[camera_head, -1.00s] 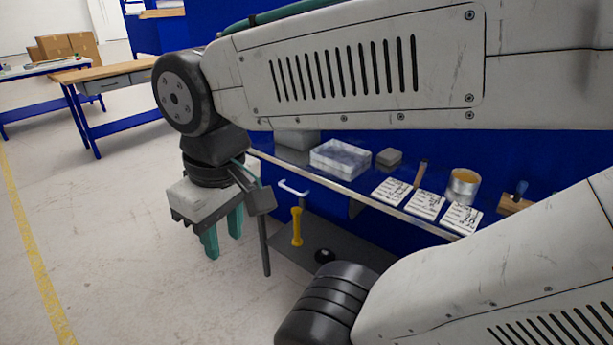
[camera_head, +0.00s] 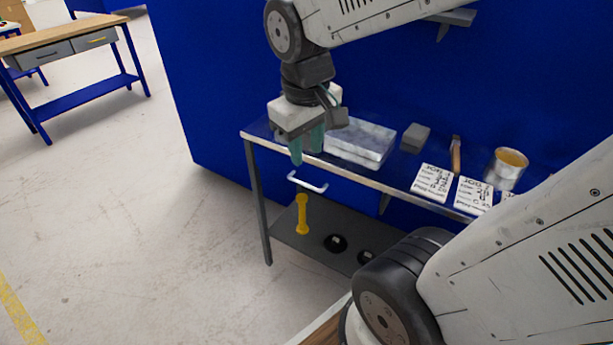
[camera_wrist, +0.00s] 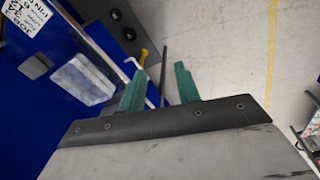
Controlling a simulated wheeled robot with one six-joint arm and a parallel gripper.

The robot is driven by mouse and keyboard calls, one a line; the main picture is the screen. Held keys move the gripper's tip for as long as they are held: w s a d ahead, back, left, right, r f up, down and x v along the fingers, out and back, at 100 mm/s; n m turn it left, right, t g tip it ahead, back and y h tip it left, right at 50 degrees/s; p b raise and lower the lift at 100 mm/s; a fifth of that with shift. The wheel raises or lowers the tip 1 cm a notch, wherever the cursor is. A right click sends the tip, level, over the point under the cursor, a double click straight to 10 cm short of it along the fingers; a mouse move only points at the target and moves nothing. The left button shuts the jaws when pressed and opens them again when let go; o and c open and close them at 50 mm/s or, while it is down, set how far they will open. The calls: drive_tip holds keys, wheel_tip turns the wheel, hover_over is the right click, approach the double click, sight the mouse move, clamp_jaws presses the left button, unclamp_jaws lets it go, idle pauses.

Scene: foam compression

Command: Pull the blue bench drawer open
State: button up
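The blue drawer (camera_head: 352,193) sits under the front edge of the metal-topped bench (camera_head: 400,187). Its front looks flush with the bench, so it appears closed. Its white bar handle (camera_head: 307,182) is near the left end, and part of it shows in the wrist view (camera_wrist: 132,63). My gripper (camera_head: 307,153) hangs just above the handle in the picture, near the bench's front edge, with teal fingers pointing down. In the wrist view the two fingers (camera_wrist: 160,78) are apart with nothing between them gripped. The gripper appears clear of the handle; exact depth is unclear.
A yellow tool (camera_head: 302,214) is below the handle, above the lower shelf (camera_head: 283,235). Floor (camera_head: 140,220) left of the bench is open.

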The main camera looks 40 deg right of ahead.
drive_tip(key=w+d+f+n, duration=0.1)
drive_tip(key=w+d+f, duration=0.5)
drive_tip(key=w, duration=0.4)
drive_tip(key=n+h, duration=0.1)
drive_tip(key=n, duration=0.1)
approach(303, 184)
drive_tip(key=x, duration=0.7)
drive_tip(key=shift+w+d+f, duration=0.15)
drive_tip(key=shift+d+f, duration=0.1)
clamp_jaws()
